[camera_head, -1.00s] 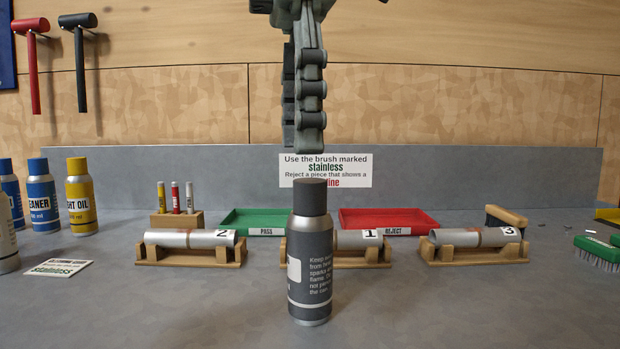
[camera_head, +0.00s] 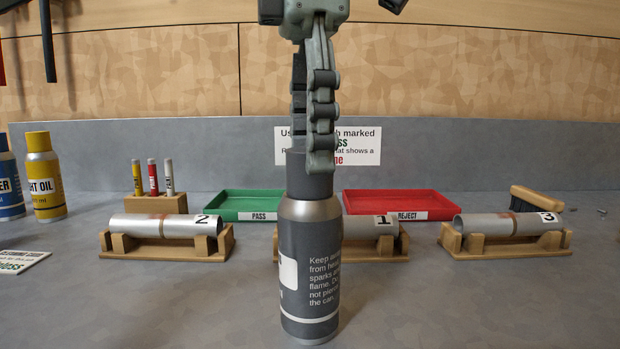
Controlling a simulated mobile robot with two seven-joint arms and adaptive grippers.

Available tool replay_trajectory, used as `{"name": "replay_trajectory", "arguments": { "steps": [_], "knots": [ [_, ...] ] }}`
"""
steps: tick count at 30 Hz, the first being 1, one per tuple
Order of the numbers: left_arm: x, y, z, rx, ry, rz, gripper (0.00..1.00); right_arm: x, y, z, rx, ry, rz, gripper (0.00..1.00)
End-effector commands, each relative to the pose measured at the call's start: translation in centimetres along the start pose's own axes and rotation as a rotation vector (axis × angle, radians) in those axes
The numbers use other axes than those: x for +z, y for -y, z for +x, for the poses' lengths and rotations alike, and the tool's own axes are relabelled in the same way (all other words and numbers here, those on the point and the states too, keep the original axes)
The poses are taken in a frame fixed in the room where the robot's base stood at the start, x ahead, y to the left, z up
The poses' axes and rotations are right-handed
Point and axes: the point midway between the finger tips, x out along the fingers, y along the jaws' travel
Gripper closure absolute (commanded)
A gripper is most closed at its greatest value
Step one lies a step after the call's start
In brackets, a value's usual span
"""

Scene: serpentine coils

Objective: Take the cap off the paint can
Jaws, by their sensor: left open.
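The paint can (camera_head: 309,262) stands upright on the grey bench in the front middle, dark grey with white label text and silver bands. Its dark grey cap (camera_head: 306,184) is on top. My left gripper (camera_head: 311,150) comes down from above with its fingers pointing down. One finger overlaps the cap's front right side in the picture; the other is farther left, its tip hidden behind the cap's top. The gripper is open, and I cannot tell whether the fingers touch the cap. My right gripper is not in view.
Behind the can are wooden cradles with numbered tubes: tube 2 (camera_head: 165,226) left, tube 1 (camera_head: 372,225) partly hidden, tube 3 (camera_head: 508,224) right. Farther back are a green PASS tray (camera_head: 280,197) and a red REJECT tray (camera_head: 400,203). A yellow can (camera_head: 44,178) stands left. Bench beside the can is clear.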

Motion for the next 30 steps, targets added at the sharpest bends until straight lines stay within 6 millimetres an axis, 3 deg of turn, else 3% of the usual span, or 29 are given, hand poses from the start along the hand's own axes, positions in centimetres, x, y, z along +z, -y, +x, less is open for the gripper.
{"name": "replay_trajectory", "arguments": {
  "steps": [3, 11, 20, 30],
  "knots": [
    [-0.09, -0.03, 1.16, 0.000, 0.000, -0.002, 0.34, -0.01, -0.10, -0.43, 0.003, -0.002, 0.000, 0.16],
    [-0.07, -0.03, 1.35, 0.000, 0.001, -0.002, 0.34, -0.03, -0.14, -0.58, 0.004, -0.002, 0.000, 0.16],
    [-0.06, -0.03, 1.34, 0.000, 0.001, -0.002, 0.70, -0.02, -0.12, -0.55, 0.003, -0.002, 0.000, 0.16],
    [-0.06, -0.03, 1.30, 0.000, 0.001, -0.002, 0.70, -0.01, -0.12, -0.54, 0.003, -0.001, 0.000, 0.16]
  ]
}}
